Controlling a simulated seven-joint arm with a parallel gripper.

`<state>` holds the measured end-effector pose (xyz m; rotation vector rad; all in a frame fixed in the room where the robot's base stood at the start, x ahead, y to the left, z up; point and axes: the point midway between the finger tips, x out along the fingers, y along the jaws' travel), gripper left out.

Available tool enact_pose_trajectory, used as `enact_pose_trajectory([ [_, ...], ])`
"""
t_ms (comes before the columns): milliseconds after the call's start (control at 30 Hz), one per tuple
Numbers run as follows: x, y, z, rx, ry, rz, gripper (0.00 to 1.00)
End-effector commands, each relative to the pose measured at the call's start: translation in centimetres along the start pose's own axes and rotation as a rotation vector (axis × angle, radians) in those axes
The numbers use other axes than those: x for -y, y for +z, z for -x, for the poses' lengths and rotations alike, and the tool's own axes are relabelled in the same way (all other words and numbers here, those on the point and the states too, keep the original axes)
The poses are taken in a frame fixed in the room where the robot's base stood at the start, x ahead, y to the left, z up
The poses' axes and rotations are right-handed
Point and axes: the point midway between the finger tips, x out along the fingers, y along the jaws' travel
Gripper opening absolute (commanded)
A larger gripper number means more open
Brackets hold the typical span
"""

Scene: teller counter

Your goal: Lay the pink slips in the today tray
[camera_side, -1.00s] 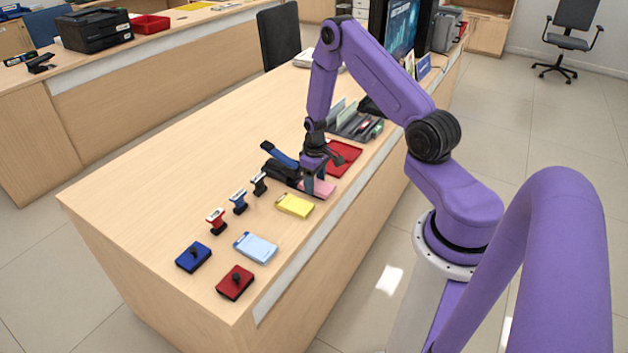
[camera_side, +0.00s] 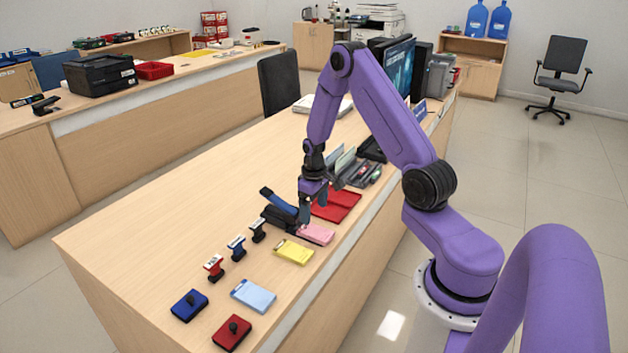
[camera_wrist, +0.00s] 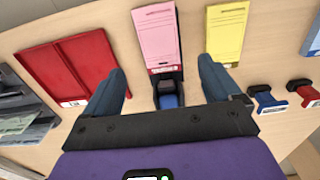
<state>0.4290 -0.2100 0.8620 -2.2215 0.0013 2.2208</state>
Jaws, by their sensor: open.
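The pink slips (camera_side: 316,233) lie flat as a pad on the counter, between the yellow pad and the red tray. My gripper (camera_side: 314,202) is open and empty above the counter, near the tray and the stapler-like tool. Its two fingers show apart in the wrist view (camera_wrist: 162,85).
A black and blue stapler-like tool (camera_side: 281,212) stands close beside the pink pad. A yellow pad (camera_side: 293,252), a light blue pad (camera_side: 253,295), several stamps and two ink pads lie toward the near end. A grey organizer (camera_side: 358,172) stands behind the tray. The counter's left side is clear.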

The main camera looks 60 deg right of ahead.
Motion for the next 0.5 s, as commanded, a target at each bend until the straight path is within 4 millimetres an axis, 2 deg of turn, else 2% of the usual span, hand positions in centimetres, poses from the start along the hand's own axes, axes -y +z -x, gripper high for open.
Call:
enact_pose_trajectory([
  [300,0.0,-0.1,5.8,-0.005,0.002,0.001,0.91],
  [500,0.0,0.0,8.6,-0.002,0.001,0.001,0.91],
])
